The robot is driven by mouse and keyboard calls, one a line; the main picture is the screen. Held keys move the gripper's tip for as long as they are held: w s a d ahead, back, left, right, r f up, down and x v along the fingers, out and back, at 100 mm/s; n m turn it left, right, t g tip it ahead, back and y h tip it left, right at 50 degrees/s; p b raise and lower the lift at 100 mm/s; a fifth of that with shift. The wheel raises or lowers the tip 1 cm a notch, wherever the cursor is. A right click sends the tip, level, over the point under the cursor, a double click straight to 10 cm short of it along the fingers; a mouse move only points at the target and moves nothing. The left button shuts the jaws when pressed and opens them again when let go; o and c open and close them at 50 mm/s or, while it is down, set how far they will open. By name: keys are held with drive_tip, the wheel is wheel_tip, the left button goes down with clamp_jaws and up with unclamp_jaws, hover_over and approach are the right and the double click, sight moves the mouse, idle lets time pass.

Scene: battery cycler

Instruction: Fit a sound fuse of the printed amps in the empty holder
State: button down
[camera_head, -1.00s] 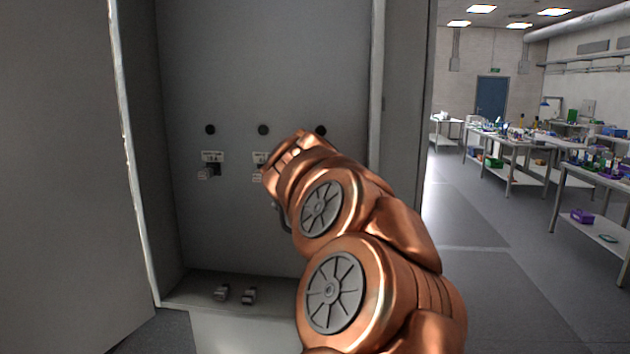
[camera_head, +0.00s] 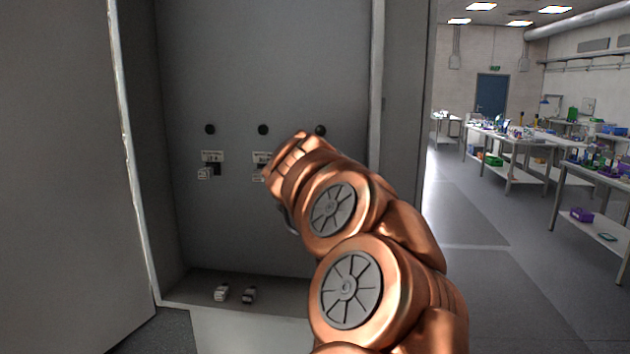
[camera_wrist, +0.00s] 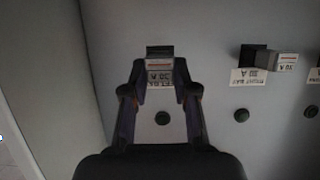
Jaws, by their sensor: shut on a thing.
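In the wrist view my gripper (camera_wrist: 160,95) is shut on a pale fuse (camera_wrist: 160,63) with a reddish stripe. The fuse is in front of a dark holder (camera_wrist: 159,50) on the cabinet's back panel; I cannot tell whether it is seated. A white amp label (camera_wrist: 159,81) shows upside down between the fingers, partly covered. To its right a second holder (camera_wrist: 252,54) has a pale fuse block (camera_wrist: 288,62) at it and its own label (camera_wrist: 250,77). In the head view my arm hides the gripper and the right-hand holder.
Two loose fuses, a left one (camera_head: 221,293) and a right one (camera_head: 249,295), lie on the cabinet floor. The left holder's fuse (camera_head: 204,173) sits below its label (camera_head: 212,156).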

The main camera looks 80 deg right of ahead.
drive_tip(key=shift+d, duration=1.3)
idle(1.9)
drive_tip(key=c, duration=0.8)
unclamp_jaws()
drive_tip(key=shift+a, duration=0.1)
drive_tip(key=shift+v, duration=5.95)
drive_tip(key=shift+w, duration=0.25)
